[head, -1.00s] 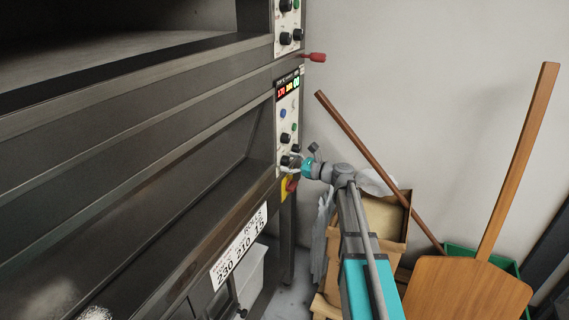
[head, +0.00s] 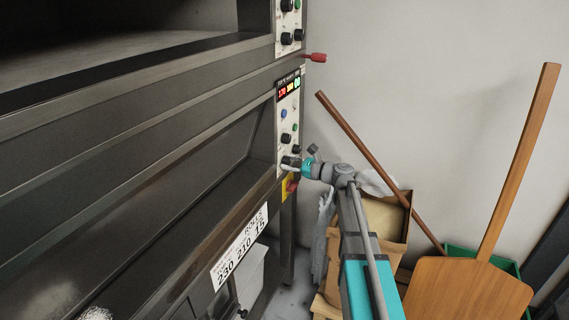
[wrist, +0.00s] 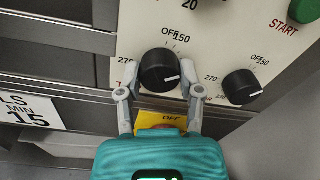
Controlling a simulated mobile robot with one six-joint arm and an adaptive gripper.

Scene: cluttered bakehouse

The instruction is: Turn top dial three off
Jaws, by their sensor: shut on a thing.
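My gripper (wrist: 160,102) is shut on a black dial (wrist: 158,66) on the cream control panel (wrist: 138,25); one finger is on each side of the knob. The printed OFF label is above the dial. A second black dial (wrist: 242,87) stands to its right, clear of the fingers. In the head view my gripper (head: 290,164) is at the lower end of the oven's panel (head: 286,110), and it partly hides the held dial.
A yellow label (wrist: 160,119) marked OFF lies below the held dial. A green START button (wrist: 303,10) is at upper right. A red handle (head: 314,57) sticks out from the oven. A wooden peel (head: 470,285), brown pole (head: 365,150) and cardboard box (head: 390,225) stand to the right.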

